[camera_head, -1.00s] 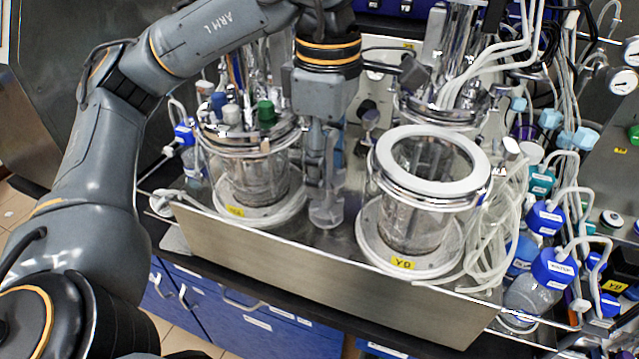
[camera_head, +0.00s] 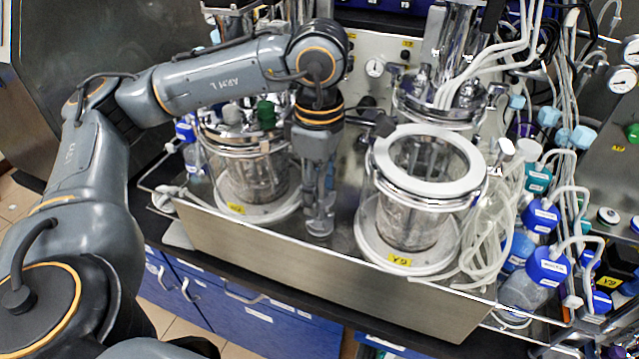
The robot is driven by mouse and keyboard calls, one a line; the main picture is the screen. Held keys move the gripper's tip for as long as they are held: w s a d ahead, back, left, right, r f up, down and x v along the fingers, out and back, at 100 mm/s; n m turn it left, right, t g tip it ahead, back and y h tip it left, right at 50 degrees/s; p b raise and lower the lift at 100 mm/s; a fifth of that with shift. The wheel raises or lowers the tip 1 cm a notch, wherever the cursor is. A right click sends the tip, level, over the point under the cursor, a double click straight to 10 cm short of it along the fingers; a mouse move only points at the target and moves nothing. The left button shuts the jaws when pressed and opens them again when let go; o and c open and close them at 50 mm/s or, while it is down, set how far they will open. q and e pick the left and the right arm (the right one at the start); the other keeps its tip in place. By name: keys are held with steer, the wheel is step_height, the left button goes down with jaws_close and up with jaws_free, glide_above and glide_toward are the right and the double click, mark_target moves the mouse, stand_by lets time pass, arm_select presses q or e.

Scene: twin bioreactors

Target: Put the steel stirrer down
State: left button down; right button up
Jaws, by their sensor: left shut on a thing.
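My left gripper (camera_head: 317,185) points down between the two glass vessels. It is shut on the steel stirrer (camera_head: 319,222), a shiny metal piece whose lower end shows below the fingers. The stirrer hangs roughly upright at the metal tray floor; I cannot tell whether it touches it. Its upper part is hidden by the fingers. The left vessel (camera_head: 250,180) has its fitted lid on. The right vessel (camera_head: 408,225) has a white ring on top and an open mouth. My right gripper is not in view.
Both vessels stand in a steel tray (camera_head: 300,268) with a raised front wall. White tubes (camera_head: 485,235) and blue-capped bottles (camera_head: 547,268) crowd the right side. A control panel (camera_head: 385,50) stands behind. Bare tray floor between the vessels is narrow.

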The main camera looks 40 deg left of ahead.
arm_select(q)
steer(key=shift+f, duration=0.15)
steer(key=c, duration=0.6)
jaws_free()
steer(key=shift+o, duration=0.2)
steer(key=shift+r, duration=0.25)
steer(key=shift+w+r, duration=0.1)
steer(key=shift+r, duration=0.3)
step_height(320, 180, up, 10)
steer(key=shift+f, duration=0.15)
steer(key=shift+r, duration=0.7)
